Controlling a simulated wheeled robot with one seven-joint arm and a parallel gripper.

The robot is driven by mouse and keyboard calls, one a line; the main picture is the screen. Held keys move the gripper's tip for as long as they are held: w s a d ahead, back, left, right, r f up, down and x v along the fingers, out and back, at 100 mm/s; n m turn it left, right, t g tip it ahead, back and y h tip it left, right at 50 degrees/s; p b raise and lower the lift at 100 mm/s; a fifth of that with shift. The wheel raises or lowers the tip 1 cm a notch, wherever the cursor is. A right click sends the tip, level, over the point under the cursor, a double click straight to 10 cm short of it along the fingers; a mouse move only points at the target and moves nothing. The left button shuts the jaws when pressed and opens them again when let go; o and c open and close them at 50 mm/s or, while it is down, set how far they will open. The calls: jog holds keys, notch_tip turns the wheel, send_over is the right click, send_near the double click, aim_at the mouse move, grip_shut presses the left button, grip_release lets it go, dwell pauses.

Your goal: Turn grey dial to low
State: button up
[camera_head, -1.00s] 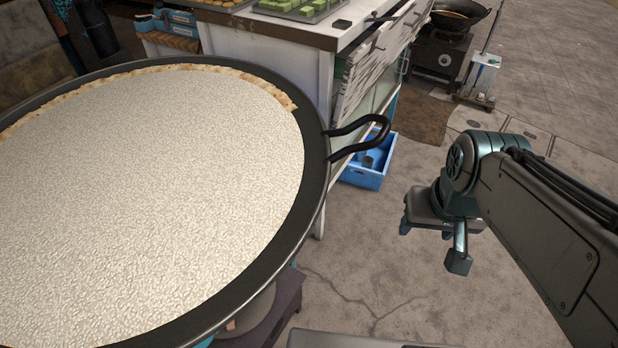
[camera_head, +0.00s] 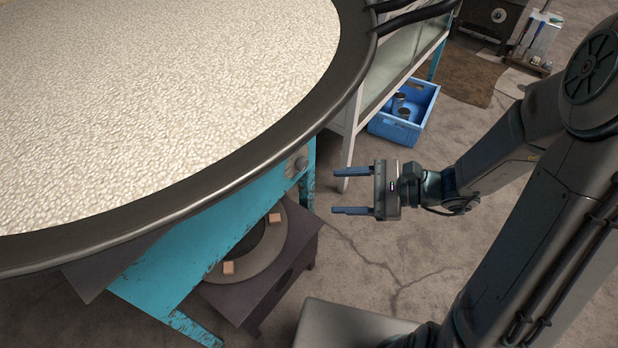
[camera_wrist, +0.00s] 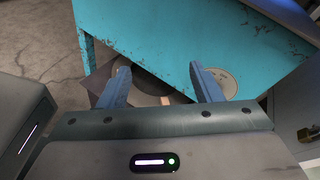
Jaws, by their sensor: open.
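A small grey dial (camera_head: 300,163) shows on the turquoise stand (camera_head: 235,215), just under the rim of the big pan. It is small, and I cannot read its setting. My gripper (camera_head: 335,191) is open and empty, pointing left toward the stand. It is to the right of the dial and lower in the picture, apart from it. In the wrist view, my gripper (camera_wrist: 159,68) has its two blue fingers spread in front of the turquoise panel (camera_wrist: 180,35).
The wide pan of milk (camera_head: 150,90) overhangs the stand. A dark burner base (camera_head: 255,275) sits below it. A blue crate (camera_head: 420,95) with cans and a white cabinet leg (camera_head: 348,150) stand behind my gripper. Open floor lies around it.

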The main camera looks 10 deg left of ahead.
aim_at(305, 166)
jog(key=w+f+m+t+y+b, duration=0.2)
jog(key=w+f+m+t+b, duration=0.6)
jog(key=f, duration=0.5)
jog(key=shift+m, duration=0.6)
jog(key=b+x, duration=0.1)
jog(key=x, duration=0.7)
jog(key=b+x, duration=0.1)
jog(key=x, duration=0.4)
jog(key=shift+w+d+r+b, duration=0.1)
jog(key=shift+w+r+b, duration=0.05)
jog(key=shift+w+b, duration=0.25)
jog(key=c, duration=1)
